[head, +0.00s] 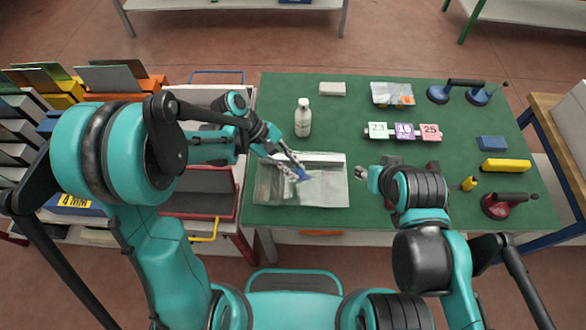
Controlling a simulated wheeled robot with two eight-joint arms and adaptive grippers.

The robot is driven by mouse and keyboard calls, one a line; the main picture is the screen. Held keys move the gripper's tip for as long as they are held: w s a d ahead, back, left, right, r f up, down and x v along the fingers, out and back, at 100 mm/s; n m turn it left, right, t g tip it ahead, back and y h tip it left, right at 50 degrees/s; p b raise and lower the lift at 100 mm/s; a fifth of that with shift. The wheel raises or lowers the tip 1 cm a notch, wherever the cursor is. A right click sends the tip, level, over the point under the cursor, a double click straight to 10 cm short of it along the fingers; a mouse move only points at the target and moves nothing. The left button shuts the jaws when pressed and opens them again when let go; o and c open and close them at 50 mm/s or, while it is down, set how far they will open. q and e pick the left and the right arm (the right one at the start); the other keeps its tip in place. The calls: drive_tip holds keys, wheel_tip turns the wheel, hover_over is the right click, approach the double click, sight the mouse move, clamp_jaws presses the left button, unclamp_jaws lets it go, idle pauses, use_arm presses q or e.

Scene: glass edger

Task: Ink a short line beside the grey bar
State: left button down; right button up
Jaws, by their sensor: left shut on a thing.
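A glass sheet (325,195) lies flat at the front left of the green table. A light grey bar (325,158) lies along its far edge. My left gripper (293,166) is over the glass, close to the bar, and is shut on a small blue marker (304,177). The marker points down toward the glass; whether its tip touches is too small to tell, and I can make out no ink line. My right gripper (366,176) is just right of the glass, apart from it; its fingers are too small to read.
A white bottle (303,118) stands behind the glass. Number cards (403,132), a suction lifter (465,84), a yellow block (506,166) and a red-based tool (508,206) are to the right. Racks of panels (120,79) stand left. The table's middle is mostly clear.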

use_arm(q)
wheel_tip(320, 180, up, 5)
drive_tip(key=p, duration=0.3)
drive_tip(key=shift+a+f, duration=0.15)
idle(0.5)
